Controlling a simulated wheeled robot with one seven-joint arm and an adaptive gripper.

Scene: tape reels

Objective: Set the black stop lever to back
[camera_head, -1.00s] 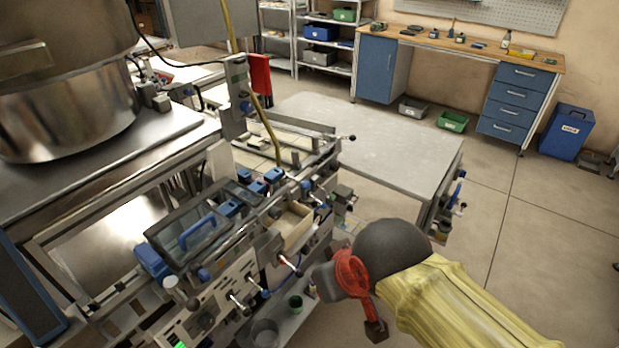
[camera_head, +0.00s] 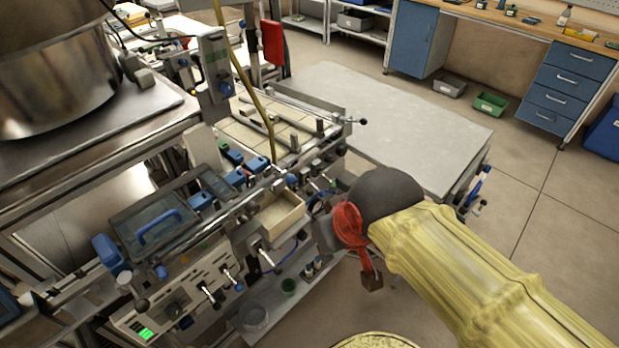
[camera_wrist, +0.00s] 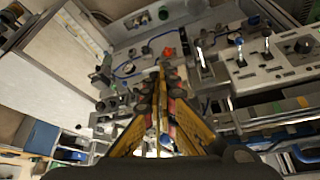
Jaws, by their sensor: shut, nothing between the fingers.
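The machine's front panel (camera_head: 180,305) carries several small levers with dark or blue knobs. A lever with a dark knob (camera_head: 211,297) stands on this panel, and another dark knob (camera_head: 142,303) sits to its left. I cannot tell for sure which one is the black stop lever, nor its setting. In the wrist view, a lever in a pale slotted plate (camera_wrist: 205,66) is right of my gripper (camera_wrist: 160,72). The yellow fingers are shut, with nothing visible between them. They appear apart from that lever. In the head view, my wrist hides the fingers.
A tray-like box (camera_head: 280,217) and a lidded case with a blue handle (camera_head: 158,228) are on the machine. A grey table (camera_head: 400,120) stands behind. A red knob (camera_wrist: 168,52) is near the fingertips in the wrist view.

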